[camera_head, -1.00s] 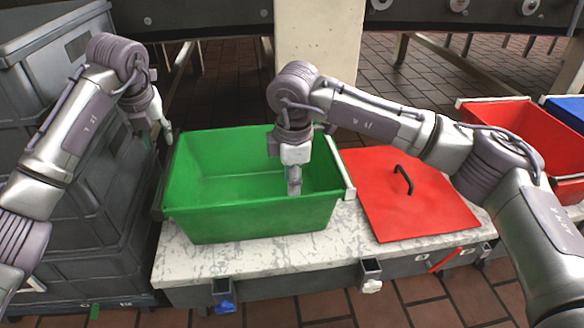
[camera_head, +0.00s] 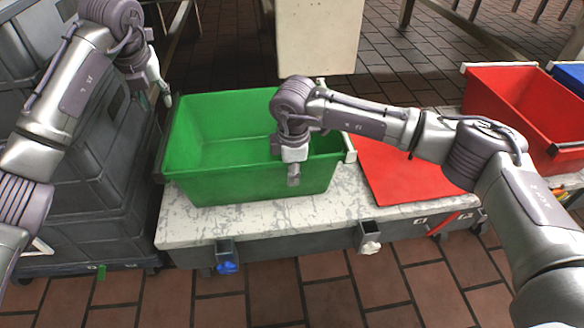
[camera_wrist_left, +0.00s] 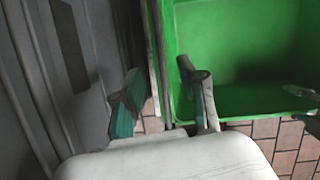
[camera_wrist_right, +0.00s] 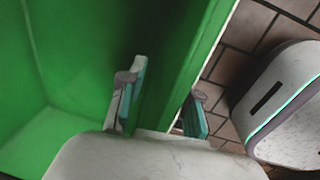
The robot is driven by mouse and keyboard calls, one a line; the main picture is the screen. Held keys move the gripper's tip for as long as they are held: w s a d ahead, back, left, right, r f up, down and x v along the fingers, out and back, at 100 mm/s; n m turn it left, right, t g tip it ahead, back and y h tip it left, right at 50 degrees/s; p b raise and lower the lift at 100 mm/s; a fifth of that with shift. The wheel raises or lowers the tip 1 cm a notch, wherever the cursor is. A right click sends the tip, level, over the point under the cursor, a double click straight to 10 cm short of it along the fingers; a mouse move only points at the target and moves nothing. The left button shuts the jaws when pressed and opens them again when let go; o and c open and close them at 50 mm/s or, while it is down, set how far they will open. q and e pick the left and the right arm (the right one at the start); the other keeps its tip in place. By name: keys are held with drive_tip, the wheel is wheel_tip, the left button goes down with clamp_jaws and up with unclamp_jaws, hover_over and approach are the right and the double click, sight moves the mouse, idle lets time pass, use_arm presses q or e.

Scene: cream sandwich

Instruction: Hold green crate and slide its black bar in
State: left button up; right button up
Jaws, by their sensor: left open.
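The green crate (camera_head: 240,190) stands open on the pale marbled top. A black bar (camera_head: 162,155) runs along its left edge, and a light bar (camera_head: 350,150) along its right. My left gripper (camera_head: 163,95) is open at the crate's back left corner; in the left wrist view its fingers (camera_wrist_left: 162,100) lie either side of a long strip beside the crate wall. My right gripper (camera_head: 293,178) is at the crate's front wall; in the right wrist view its fingers (camera_wrist_right: 163,98) straddle the wall. I cannot tell whether they press on it.
A flat red lid (camera_head: 400,175) lies right of the crate, partly hidden by my right arm. Stacked grey crates (camera_head: 85,190) stand close on the left. A red crate (camera_head: 530,105) and a blue one (camera_head: 567,78) are at far right.

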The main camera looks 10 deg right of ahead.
sight(166, 130)
clamp_jaws()
use_arm(q)
drive_tip(key=shift+c, duration=0.2)
drive_tip(key=s, duration=0.1)
drive_tip(key=s+r+m, duration=0.1)
drive_tip(key=s+r, duration=0.1)
drive_tip(key=shift+a+r+h, duration=0.15)
drive_tip(key=shift+a+h, duration=0.15)
drive_tip(key=shift+c, duration=0.2)
drive_tip(key=shift+m, duration=0.3)
drive_tip(key=x, duration=1.1)
drive_tip(key=shift+w+f, duration=0.15)
drive_tip(key=shift+f, duration=0.1)
clamp_jaws()
